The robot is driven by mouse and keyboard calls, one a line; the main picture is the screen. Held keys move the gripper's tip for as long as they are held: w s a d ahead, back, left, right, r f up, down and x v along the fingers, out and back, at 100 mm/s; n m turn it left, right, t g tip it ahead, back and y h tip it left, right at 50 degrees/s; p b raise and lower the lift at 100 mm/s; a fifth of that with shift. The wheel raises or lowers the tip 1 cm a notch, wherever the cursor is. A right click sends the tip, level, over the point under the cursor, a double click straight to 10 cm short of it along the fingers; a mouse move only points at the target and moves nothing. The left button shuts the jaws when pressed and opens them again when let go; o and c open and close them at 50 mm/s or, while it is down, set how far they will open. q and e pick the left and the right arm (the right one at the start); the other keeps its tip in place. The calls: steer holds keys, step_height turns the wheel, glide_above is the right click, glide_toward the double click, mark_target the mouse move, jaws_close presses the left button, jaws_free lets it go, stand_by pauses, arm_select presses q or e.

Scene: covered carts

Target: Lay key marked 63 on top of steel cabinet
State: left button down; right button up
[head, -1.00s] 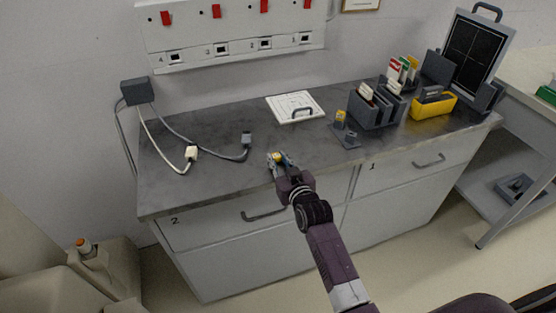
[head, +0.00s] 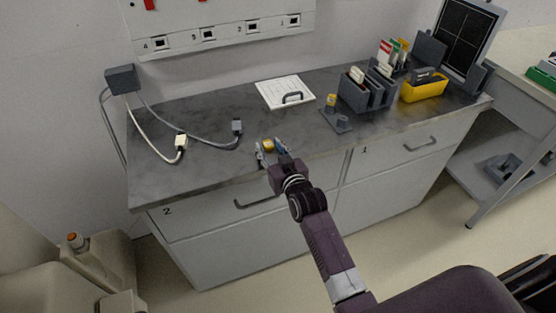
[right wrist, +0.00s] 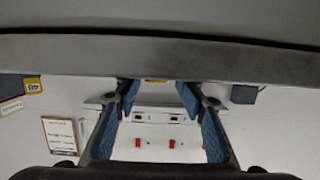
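A small yellow piece (head: 268,144) lies on the dark top of the grey cabinet (head: 200,165), near its front edge. It may be the key, but its number is too small to read. My right gripper (head: 270,154) is at that front edge, just short of the yellow piece, with its fingers spread. In the right wrist view my right gripper (right wrist: 158,92) is open, with blue pads and nothing held between them. A bit of yellow (right wrist: 156,81) shows beyond the fingertips at the cabinet edge. My left gripper is not in view.
A white board with a handle (head: 285,93), a small grey stand (head: 337,121), a grey organiser (head: 366,98) and a yellow bin (head: 423,92) stand farther back. Cables run from a wall box (head: 121,79) across the top's left. The front middle is mostly clear.

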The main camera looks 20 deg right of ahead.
steer(key=v, duration=1.1)
steer(key=shift+d, duration=0.1)
